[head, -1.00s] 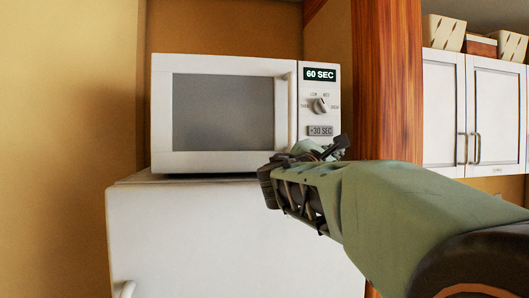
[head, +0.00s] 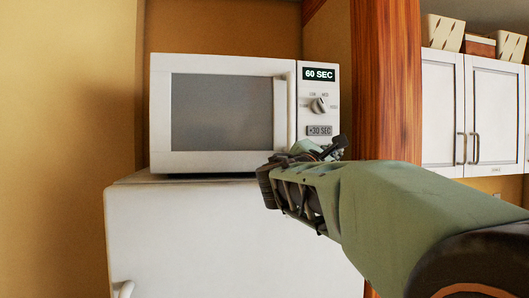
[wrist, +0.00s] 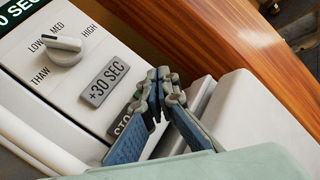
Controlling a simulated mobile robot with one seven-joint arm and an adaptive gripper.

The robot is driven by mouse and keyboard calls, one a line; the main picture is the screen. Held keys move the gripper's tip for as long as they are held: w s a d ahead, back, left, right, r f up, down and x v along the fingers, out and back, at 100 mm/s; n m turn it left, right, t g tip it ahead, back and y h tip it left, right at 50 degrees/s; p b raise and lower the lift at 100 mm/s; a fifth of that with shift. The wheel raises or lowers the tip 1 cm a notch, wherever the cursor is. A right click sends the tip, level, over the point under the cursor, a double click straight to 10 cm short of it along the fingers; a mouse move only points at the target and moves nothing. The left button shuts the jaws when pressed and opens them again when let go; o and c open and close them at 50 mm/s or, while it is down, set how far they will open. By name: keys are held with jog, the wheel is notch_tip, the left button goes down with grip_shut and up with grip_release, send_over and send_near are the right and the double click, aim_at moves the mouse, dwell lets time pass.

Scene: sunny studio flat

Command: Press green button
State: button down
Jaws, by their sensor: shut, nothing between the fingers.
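In the wrist view the +30 SEC button (wrist: 103,86) is left of my gripper (wrist: 158,85). A grey button starting with STO (wrist: 122,127) is partly hidden behind a finger. My gripper (head: 336,147) is shut and empty, in front of the lower panel. I cannot tell whether it touches it.
White wall cupboards (head: 470,110) are farther right. The left wall is bare.

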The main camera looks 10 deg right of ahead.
jog(key=shift+w, duration=0.1)
jog(key=shift+w, duration=0.4)
